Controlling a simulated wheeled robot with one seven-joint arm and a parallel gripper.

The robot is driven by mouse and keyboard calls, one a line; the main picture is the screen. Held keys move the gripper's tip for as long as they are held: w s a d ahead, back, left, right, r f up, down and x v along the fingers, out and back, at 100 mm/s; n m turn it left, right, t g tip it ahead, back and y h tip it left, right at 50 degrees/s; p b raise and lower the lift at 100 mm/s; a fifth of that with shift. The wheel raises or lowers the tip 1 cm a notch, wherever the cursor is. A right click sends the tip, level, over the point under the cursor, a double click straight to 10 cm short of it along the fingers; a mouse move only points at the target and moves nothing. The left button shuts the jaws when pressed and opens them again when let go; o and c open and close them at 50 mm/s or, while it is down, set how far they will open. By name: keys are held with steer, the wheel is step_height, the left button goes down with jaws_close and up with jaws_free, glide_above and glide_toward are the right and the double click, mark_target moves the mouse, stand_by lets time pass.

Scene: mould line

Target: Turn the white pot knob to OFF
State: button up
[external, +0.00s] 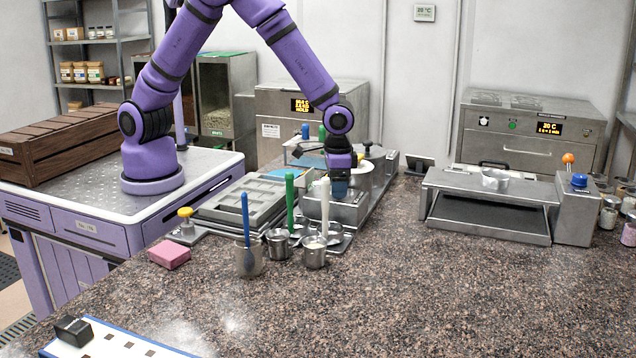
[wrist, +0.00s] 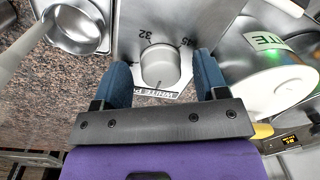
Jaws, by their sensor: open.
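The white pot knob (wrist: 160,66) is a round grey-white dial on a steel panel (wrist: 135,20) in the wrist view. The numbers 32 and 45 are marked beyond it, and a partly hidden label beginning "WHITE P" lies at its near side. A small dark mark shows near its lower edge; I cannot tell its exact setting. My gripper (wrist: 163,74) is open, with one blue finger on each side of the knob and visible gaps between. In the external view my gripper (external: 340,184) points down over the steel unit, hiding the knob.
A steel ladle cup (wrist: 78,25) is at left. In the external view, blue (external: 246,225), green (external: 290,200) and white (external: 325,205) handles stand upright nearby. The right-front counter is clear.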

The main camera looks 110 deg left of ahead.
step_height(320, 180, up, 11)
steer(key=shift+d+f, duration=0.15)
steer(key=shift+d, duration=0.1)
steer(key=shift+w, duration=0.1)
stand_by(0.3)
steer(key=f+m, duration=0.1)
steer(key=f+m+g, duration=0.1)
steer(key=f+m, duration=0.1)
steer(key=shift+s+a+f, duration=0.1)
steer(key=shift+s, duration=0.25)
steer(key=shift+s+f+m, duration=0.1)
steer(key=shift+f+m, duration=0.4)
steer(key=shift+m, duration=0.5)
steer(key=shift+f+m+g+h, duration=0.1)
steer(key=shift+m+g+h, duration=0.2)
steer(key=shift+m, duration=1.2)
steer(key=shift+a+r+m, duration=0.15)
steer(key=shift+r+m, duration=0.25)
steer(key=shift+m, duration=0.2)
steer(key=f+m, duration=0.1)
steer(key=f, duration=0.1)
steer(key=f+m+t, duration=0.1)
steer(key=f, duration=0.2)
steer(key=f+m, duration=0.1)
steer(key=f, duration=0.1)
steer(key=shift+w+a+f, duration=0.15)
steer(key=shift+w+a, duration=0.1)
steer(key=shift+w, duration=0.15)
